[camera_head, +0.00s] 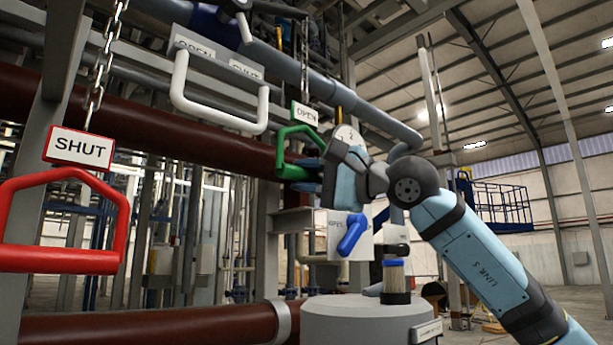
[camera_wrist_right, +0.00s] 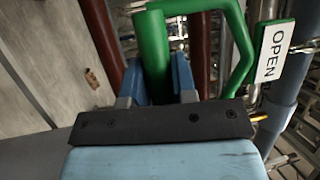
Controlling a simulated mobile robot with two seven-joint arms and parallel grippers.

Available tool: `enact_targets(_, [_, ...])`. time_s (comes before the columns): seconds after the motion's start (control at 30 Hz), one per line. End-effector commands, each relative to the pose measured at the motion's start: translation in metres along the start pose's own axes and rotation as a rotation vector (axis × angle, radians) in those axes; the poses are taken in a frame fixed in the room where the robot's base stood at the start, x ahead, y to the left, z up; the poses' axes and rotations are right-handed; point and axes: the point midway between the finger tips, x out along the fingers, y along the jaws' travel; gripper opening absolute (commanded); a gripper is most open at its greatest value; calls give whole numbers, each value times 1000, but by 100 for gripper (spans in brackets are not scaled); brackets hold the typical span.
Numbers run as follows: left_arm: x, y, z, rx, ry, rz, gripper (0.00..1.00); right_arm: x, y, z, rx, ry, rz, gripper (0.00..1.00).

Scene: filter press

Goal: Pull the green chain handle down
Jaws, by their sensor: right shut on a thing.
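The green chain handle (camera_head: 290,145) hangs near the middle of the head view, below a green-edged OPEN sign (camera_head: 305,114). My right gripper (camera_head: 310,167) is shut on the lower bar of the green handle. In the right wrist view the green handle (camera_wrist_right: 152,52) passes between the blue fingers of my right gripper (camera_wrist_right: 160,80), and the OPEN sign (camera_wrist_right: 273,52) shows at the right. The far side of the grip is hidden by the fingers and palm. My left gripper is not in view.
A red handle (camera_head: 60,260) with a SHUT sign (camera_head: 79,148) hangs on a chain at the left. A white handle (camera_head: 220,108) is at the upper middle. A blue lever (camera_head: 352,234) and a grey drum (camera_head: 360,322) are below my right gripper. Brown pipes cross the left.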

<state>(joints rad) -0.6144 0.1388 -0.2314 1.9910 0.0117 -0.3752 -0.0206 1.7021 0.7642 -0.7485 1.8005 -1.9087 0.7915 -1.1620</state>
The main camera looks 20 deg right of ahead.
Motion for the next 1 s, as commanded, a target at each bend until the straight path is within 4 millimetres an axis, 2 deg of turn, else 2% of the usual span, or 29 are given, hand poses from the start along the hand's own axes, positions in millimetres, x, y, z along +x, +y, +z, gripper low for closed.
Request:
enact_targets(0.13, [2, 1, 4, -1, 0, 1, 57, -1, 6, 0, 0, 0, 1, 0])
enact_targets(0.27, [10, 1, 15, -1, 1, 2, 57, -4, 23, 2, 0, -1, 2, 0])
enact_targets(0.8, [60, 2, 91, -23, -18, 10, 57, -24, 134, 11, 0, -2, 4, 0])
enact_targets(0.9, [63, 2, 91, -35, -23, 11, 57, -25, 144, 12, 0, -1, 4, 0])
enact_targets(1.0, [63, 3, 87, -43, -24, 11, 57, -25, 146, 12, 0, -2, 5, 0])
